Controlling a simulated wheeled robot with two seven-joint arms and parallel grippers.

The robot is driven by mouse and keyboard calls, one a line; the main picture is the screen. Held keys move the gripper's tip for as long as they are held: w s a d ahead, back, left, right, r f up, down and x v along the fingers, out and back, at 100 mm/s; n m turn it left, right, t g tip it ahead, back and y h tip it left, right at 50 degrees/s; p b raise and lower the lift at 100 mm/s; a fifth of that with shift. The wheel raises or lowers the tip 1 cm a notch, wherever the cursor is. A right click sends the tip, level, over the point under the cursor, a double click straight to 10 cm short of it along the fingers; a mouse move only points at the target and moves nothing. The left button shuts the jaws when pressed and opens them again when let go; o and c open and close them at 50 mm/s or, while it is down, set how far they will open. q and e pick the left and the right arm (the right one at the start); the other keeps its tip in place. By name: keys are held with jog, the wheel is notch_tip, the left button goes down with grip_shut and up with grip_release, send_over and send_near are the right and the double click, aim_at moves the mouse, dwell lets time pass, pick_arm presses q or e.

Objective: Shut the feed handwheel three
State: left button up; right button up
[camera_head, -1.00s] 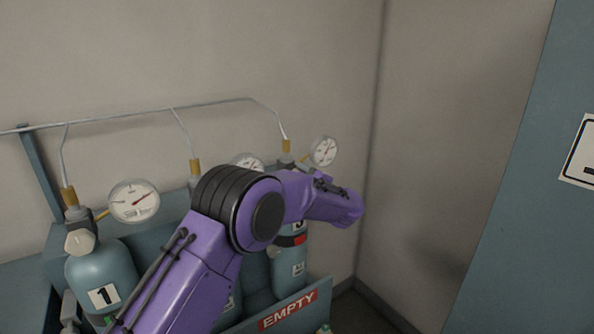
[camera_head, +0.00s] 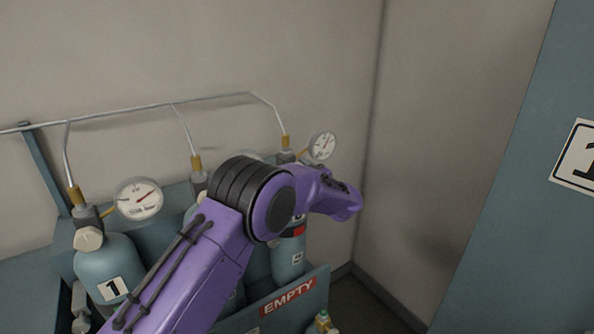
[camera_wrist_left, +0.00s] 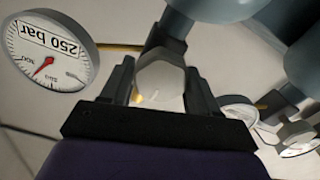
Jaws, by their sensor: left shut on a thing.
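In the left wrist view, the two dark fingers of my left gripper (camera_wrist_left: 160,88) are shut on a pale faceted handwheel (camera_wrist_left: 160,80), with one finger on each side. A round gauge marked 250 bar (camera_wrist_left: 46,50) is beside it. In the head view, my purple left arm crosses in front of the bottles and hides its gripper and the held handwheel. The right-hand bottle (camera_head: 289,259) shows partly behind the arm, its number mostly covered. Its gauge (camera_head: 322,146) stands above the wrist. My right gripper is not in view.
Bottle 1 (camera_head: 108,268) stands at left with its own handwheel (camera_head: 89,238) and gauge (camera_head: 138,198). A thin pipe (camera_head: 150,111) runs along the wall above the bottles. An EMPTY label (camera_head: 287,297) is on the rack front. A blue panel (camera_head: 500,230) stands at right.

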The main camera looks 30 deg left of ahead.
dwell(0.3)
pick_arm(q)
jog(key=o, duration=1)
jog(key=shift+c, duration=0.2)
jog(key=b+v, duration=0.4)
jog(key=v, duration=0.6)
jog(key=shift+d+b, duration=0.25)
jog(key=shift+b, duration=0.15)
jog(key=shift+f, duration=0.15)
